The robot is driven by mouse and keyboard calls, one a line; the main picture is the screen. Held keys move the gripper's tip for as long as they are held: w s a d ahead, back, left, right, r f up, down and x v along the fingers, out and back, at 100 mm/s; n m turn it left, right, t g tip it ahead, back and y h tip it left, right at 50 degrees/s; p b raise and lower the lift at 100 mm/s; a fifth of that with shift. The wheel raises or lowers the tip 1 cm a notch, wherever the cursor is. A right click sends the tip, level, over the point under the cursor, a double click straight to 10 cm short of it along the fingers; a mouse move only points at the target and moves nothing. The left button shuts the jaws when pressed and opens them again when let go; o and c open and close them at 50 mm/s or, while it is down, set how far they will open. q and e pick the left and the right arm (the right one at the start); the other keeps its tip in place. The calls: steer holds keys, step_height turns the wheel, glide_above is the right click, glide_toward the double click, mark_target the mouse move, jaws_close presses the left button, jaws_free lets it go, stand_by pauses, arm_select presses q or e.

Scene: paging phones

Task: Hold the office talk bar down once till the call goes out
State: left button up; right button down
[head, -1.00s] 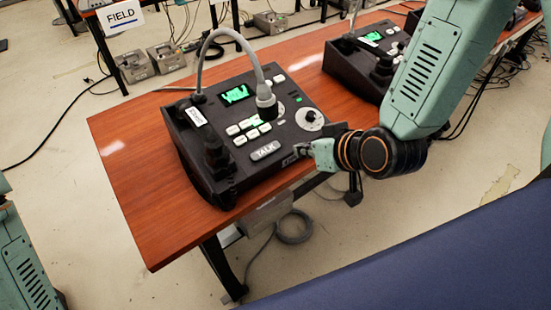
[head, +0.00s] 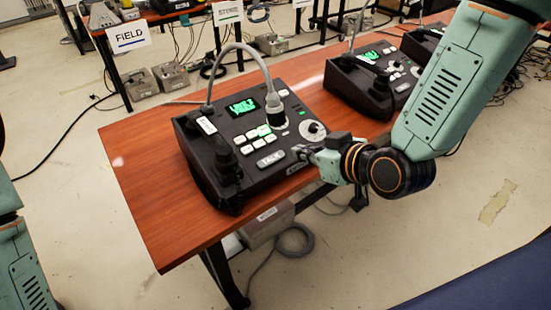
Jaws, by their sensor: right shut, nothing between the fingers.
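The near paging phone (head: 222,128) is a black desk console with a gooseneck microphone (head: 249,62), a lit green screen (head: 242,107) and rows of pale buttons. Its grey TALK bar (head: 270,158) lies at the front edge of the sloped panel. My right gripper (head: 301,152) is shut and empty, just right of the bar's right end. I cannot tell whether its tips touch the console. A small white label (head: 207,125) on the console is too small to read. My left gripper is out of view; only part of that arm shows at the left edge.
A second similar console (head: 368,85) stands farther right on the wooden table (head: 150,190). A FIELD sign (head: 128,37) hangs on another table behind. A grey box (head: 268,228) and a coiled cable sit under the near table. The table's left end is clear.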

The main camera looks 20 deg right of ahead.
steer(key=b, duration=0.2)
glide_toward(268, 156)
steer(key=w+a+r, duration=0.1)
steer(key=w, duration=0.2)
steer(key=f, duration=0.1)
steer(key=w+f, duration=0.1)
steer(key=f, duration=0.1)
steer(key=shift+w+a, duration=0.3)
steer(key=shift+a, duration=0.1)
steer(key=shift+w+f+b, duration=0.15)
steer(key=shift+f+b, duration=0.2)
steer(key=shift+f, duration=0.1)
steer(key=shift+r, duration=0.1)
